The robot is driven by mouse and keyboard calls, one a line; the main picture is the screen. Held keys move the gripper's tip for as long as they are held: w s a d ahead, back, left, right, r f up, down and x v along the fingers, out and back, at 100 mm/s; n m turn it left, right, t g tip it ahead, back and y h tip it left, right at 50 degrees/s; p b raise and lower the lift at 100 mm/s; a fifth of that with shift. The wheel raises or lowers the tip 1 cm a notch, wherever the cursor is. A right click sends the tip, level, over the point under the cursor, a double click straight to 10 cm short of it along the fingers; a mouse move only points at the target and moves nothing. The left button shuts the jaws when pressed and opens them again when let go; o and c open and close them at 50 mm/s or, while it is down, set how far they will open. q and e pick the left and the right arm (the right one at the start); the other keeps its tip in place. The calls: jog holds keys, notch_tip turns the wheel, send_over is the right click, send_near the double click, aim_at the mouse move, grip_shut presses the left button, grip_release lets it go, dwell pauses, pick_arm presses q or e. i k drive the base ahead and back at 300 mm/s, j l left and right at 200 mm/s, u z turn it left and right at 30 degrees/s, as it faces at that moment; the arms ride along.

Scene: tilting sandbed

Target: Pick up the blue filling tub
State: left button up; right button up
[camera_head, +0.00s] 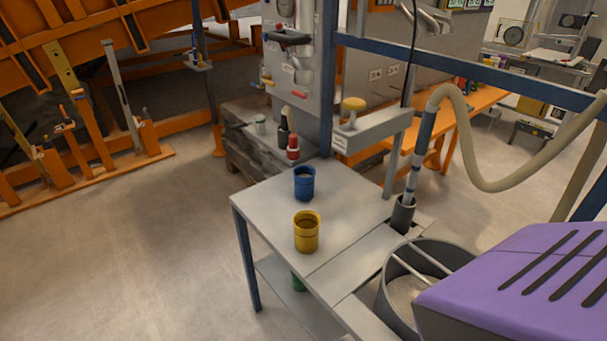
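The blue tub (304,184) stands upright on the pale grey table (262,203), near its back edge. It is a small open-topped cup shape, and its inside is mostly hidden. A yellow tub (306,232) of similar shape stands in front of it on the same table, apart from it. A green tub (299,283) shows partly on the lower shelf, mostly covered by the tabletop. Neither of my grippers is in view.
A large round metal container (385,308) with a crossbar stands at the table's right. A dark holder (402,216) with a hose (472,165) is beside it. A purple slotted housing (530,280) fills the lower right. A grey cabinet (300,80) stands behind. Floor at left is clear.

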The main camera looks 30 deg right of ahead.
aim_at(305, 176)
jog(key=i+j, duration=0.15)
jog(key=i, duration=0.2)
jog(key=i+j, duration=0.15)
jog(key=i, duration=0.2)
jog(key=i+z, duration=0.1)
jog(key=z, duration=0.3)
jog(key=i+j+z, duration=0.1)
jog(key=z, duration=0.35)
jog(key=j+z, duration=0.15)
jog(key=z, duration=0.25)
jog(key=i, duration=0.05)
